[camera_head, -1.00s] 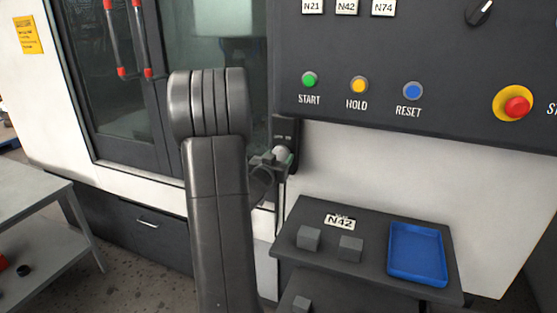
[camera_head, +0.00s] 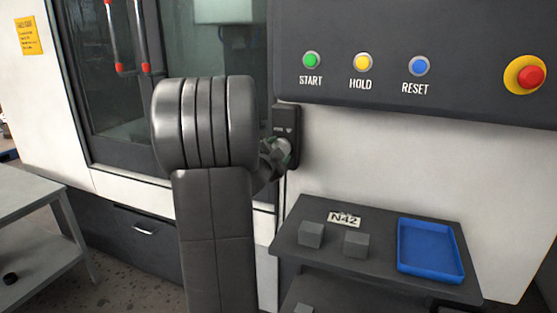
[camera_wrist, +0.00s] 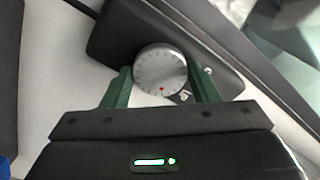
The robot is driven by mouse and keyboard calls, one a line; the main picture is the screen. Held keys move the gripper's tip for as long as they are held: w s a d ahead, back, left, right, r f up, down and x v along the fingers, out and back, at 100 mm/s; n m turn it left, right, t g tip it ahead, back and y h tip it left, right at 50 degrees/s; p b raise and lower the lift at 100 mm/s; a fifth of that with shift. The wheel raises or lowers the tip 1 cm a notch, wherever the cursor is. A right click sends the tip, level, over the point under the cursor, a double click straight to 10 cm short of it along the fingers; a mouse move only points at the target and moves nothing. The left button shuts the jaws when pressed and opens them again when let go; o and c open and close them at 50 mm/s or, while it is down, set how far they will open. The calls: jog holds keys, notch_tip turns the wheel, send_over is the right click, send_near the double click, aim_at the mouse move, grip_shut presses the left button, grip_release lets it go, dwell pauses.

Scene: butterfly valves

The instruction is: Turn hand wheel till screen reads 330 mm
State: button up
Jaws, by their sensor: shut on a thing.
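A round silver dial knob (camera_wrist: 161,72) with graduation marks and a red dot sits on a dark box (camera_wrist: 118,30) in the wrist view. It fits the hand wheel of the task. My gripper (camera_wrist: 160,80) has its green fingers on both sides of the knob and is shut on it. In the head view, the dark box (camera_head: 287,122) is on the machine front, and my gripper (camera_head: 275,158) is at it, partly hidden by my arm. No screen with a mm reading shows in either view.
A control panel (camera_head: 455,95) with START, HOLD, RESET and a red stop button (camera_head: 530,77) juts out above right. Below it is a dark shelf (camera_head: 385,265) with grey blocks and a blue tray (camera_head: 430,248). A grey table (camera_head: 25,190) stands left.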

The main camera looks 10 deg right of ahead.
jog(key=shift+m+b, duration=2.95)
jog(key=shift+m, duration=1.85)
jog(key=o, duration=1)
jog(key=v, duration=1.3)
jog(key=shift+s+a, duration=0.25)
jog(key=shift+s, duration=0.1)
jog(key=shift+w, duration=0.1)
